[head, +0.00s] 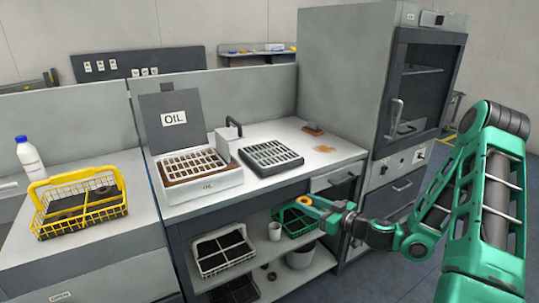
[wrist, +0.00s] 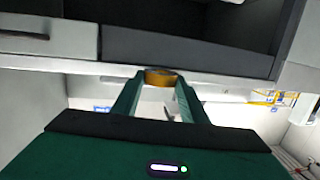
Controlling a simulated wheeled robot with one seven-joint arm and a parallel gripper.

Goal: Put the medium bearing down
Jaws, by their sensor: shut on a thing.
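The bearing, a small golden-orange ring (head: 304,200), is between the fingertips of my gripper (head: 313,204) in the head view. The wrist view shows the ring (wrist: 160,76) at the tips of my two green fingers (wrist: 159,84), which are shut on it. My gripper reaches in from the right, below the worktop's front edge. In the head view, the ring appears in front of or over a green wire basket (head: 283,224) on the shelf; the gap between them is hard to judge. My gripper and forearm hide part of that basket.
On top are the oil box (head: 205,193) and a dark rack (head: 271,157). A yellow basket (head: 79,227) stands at left. A tall cabinet (head: 345,80) is at right.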

